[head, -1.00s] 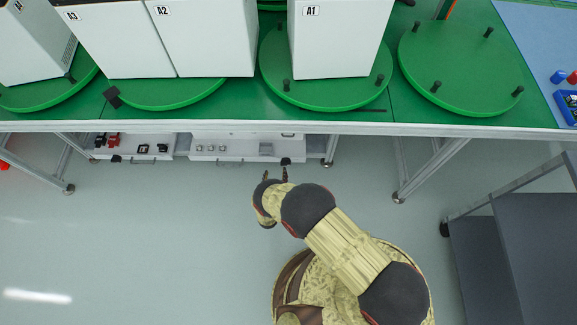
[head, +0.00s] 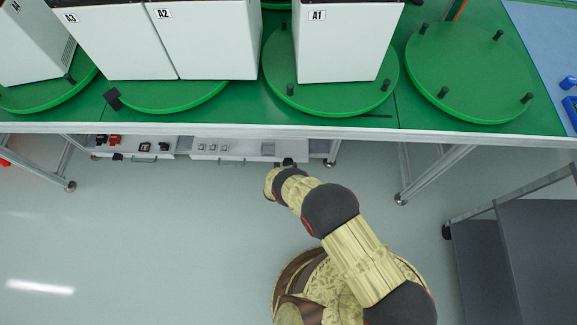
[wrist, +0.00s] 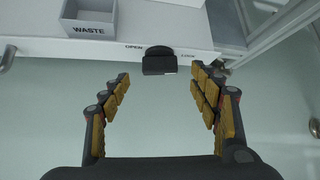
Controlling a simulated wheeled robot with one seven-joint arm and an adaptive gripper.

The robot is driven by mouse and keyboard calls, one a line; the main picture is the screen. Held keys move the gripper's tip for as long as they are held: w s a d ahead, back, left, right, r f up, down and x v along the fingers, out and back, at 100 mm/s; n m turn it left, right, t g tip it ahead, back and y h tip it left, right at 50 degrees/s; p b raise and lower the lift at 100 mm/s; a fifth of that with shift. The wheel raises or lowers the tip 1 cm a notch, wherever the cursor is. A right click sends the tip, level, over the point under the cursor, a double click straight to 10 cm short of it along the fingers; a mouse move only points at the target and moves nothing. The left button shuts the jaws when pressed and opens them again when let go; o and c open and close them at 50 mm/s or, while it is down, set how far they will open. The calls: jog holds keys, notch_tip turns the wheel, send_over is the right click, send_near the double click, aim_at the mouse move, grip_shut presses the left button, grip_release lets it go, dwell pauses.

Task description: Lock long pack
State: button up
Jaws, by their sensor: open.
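A black knob (wrist: 160,64) sits on the front edge of a white unit under the table, between the printed words OPEN on its left and LOCK on its right. Which word it points to I cannot tell. In the head view the knob (head: 288,162) is small and partly hidden by my wrist. My gripper (wrist: 161,78) is open and empty, its two fingers spread either side of the knob and apart from it. The white unit (head: 228,158) holds small items and a grey box marked WASTE (wrist: 91,18).
The table (head: 250,131) above carries green turntables (head: 470,70) with black pegs and white cases marked A1 (head: 345,45), A2 and A3. A table leg (head: 435,170) and a dark grey cart (head: 535,250) stand to the right. Floor at left is clear.

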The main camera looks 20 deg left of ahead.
aim_at(288, 164)
jog(key=shift+b+x, duration=0.95)
jog(key=shift+x, duration=1.4)
jog(key=c, duration=0.4)
jog(key=c, duration=0.7)
jog(key=shift+c, duration=0.3)
